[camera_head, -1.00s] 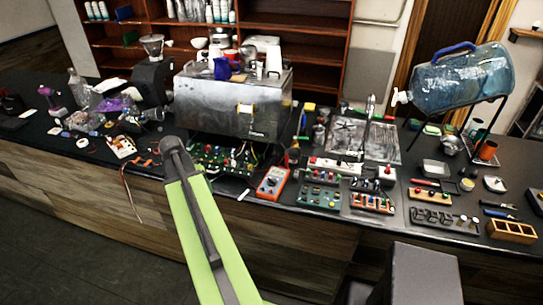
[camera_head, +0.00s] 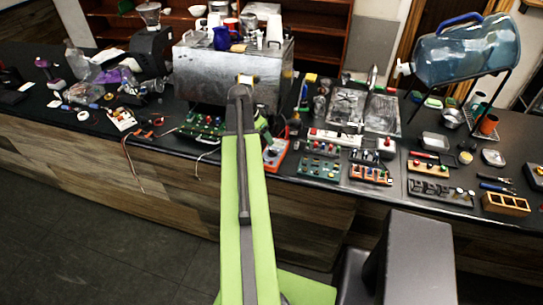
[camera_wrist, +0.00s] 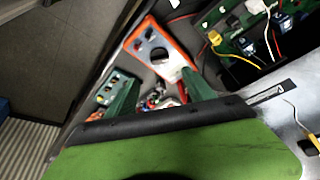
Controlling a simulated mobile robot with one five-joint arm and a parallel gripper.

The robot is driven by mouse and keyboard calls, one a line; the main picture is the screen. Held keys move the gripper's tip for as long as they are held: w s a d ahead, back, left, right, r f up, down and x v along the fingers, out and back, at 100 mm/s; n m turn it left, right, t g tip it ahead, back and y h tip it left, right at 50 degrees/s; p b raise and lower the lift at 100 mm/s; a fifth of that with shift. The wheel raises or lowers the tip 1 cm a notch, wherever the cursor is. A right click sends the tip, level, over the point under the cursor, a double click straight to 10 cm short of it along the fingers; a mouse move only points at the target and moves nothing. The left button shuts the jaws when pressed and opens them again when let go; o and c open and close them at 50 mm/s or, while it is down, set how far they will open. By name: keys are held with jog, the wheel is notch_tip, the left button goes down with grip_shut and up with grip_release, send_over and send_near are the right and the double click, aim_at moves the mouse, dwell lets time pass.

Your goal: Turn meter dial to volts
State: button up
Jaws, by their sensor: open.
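The meter (camera_head: 276,153) is an orange-rimmed box with a pale face on the counter; in the head view my arm stands just left of it and may hide part of it. In the wrist view the meter (camera_wrist: 146,42) lies ahead of my gripper (camera_wrist: 160,76), with its dark round dial (camera_wrist: 159,54) facing up between the directions of the two green fingers. My gripper is open and empty, and appears apart from the dial. The dial's exact setting is too small to read. In the head view my gripper is hidden behind my arm.
A green circuit board (camera_head: 201,127) with wires lies left of the meter, in front of a steel brewer box (camera_head: 207,75). A panel of coloured knobs (camera_head: 319,168) and a power strip (camera_head: 335,138) lie to the right. The floor in front of the counter is clear.

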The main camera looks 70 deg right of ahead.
aim_at(272, 150)
jog(key=b+x, duration=0.7)
jog(key=x, duration=0.3)
jog(key=shift+w+a+f+b, duration=0.1)
jog(key=shift+a+b, duration=0.05)
jog(key=shift+b, duration=0.2)
jog(key=shift+f, duration=0.25)
jog(key=shift+r, duration=0.1)
grip_shut()
